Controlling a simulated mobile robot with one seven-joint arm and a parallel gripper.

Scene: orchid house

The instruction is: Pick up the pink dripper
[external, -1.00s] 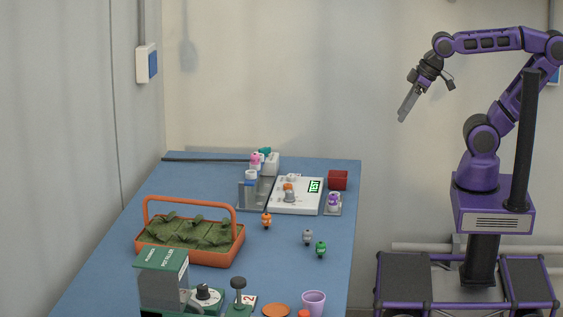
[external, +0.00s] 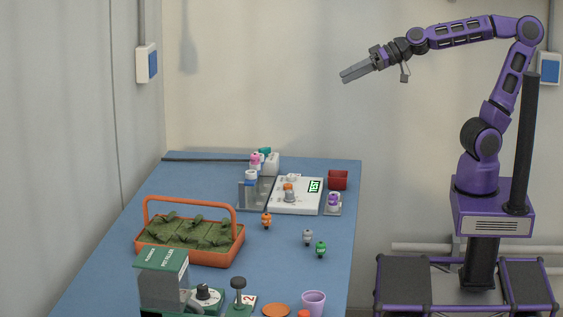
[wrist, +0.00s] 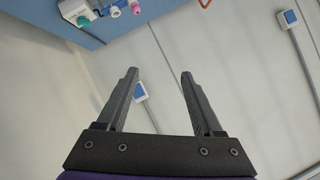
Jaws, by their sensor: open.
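The pink dripper (external: 255,159) is a small pink-topped piece at the far end of the blue table, among other small pieces by a white block. It also shows as a pink tip at the top left of the wrist view (wrist: 115,12), beside a teal piece. My gripper (external: 343,76) is high in the air above the far right of the table, well away from the dripper. In the wrist view my gripper (wrist: 159,75) has its two fingers apart with nothing between them.
A teal piece (external: 265,150) is close to the pink one. A white tray (external: 283,205) and a red box (external: 338,179) stand to the right. Orange (external: 267,221), grey (external: 308,237) and green (external: 320,249) drippers stand nearer. An orange-handled basket (external: 213,258) is at left.

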